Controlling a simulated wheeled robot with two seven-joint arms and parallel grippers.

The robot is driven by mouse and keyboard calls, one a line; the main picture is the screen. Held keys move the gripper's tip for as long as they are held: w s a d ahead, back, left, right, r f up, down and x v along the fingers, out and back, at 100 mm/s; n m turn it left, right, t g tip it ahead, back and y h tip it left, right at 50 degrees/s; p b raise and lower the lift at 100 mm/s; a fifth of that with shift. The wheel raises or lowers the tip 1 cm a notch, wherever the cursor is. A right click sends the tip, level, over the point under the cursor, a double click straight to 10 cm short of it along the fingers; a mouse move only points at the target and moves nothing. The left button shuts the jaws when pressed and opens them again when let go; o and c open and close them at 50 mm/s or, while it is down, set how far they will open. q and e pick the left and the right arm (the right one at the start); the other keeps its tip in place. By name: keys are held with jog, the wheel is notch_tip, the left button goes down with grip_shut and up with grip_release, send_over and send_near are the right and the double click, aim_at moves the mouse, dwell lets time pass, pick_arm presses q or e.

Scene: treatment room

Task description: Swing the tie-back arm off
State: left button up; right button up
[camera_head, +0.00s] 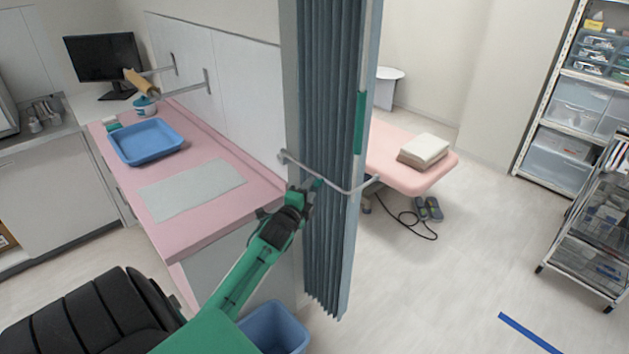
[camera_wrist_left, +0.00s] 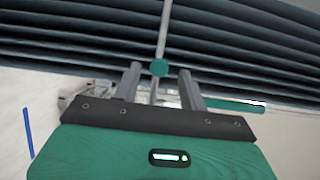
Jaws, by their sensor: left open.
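The tie-back arm (camera_head: 330,186) is a thin pale grey bar running from a wall pivot (camera_head: 283,156) across the front of the bunched blue-grey curtain (camera_head: 325,95), bending round its right edge. It has a round green knob (camera_head: 318,183). In the left wrist view the bar (camera_wrist_left: 164,25) crosses the curtain folds (camera_wrist_left: 80,45). My left gripper (camera_head: 311,187) is open at the bar. In the left wrist view its two fingers (camera_wrist_left: 160,70) stand either side of the green knob (camera_wrist_left: 159,68), with gaps on both sides. My right gripper is out of view.
A pink counter (camera_head: 205,222) with a blue tray (camera_head: 146,141) and grey mat (camera_head: 193,189) lies left of the curtain. A black chair (camera_head: 90,318) and blue bin (camera_head: 273,328) stand nearby. A pink bed (camera_head: 410,180) is behind the curtain. Open floor (camera_head: 480,260) lies right.

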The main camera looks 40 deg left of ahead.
pick_arm(q)
jog(key=shift+p+x, duration=0.4)
jog(key=shift+x, duration=1.5)
jog(key=shift+s, duration=0.1)
grip_shut()
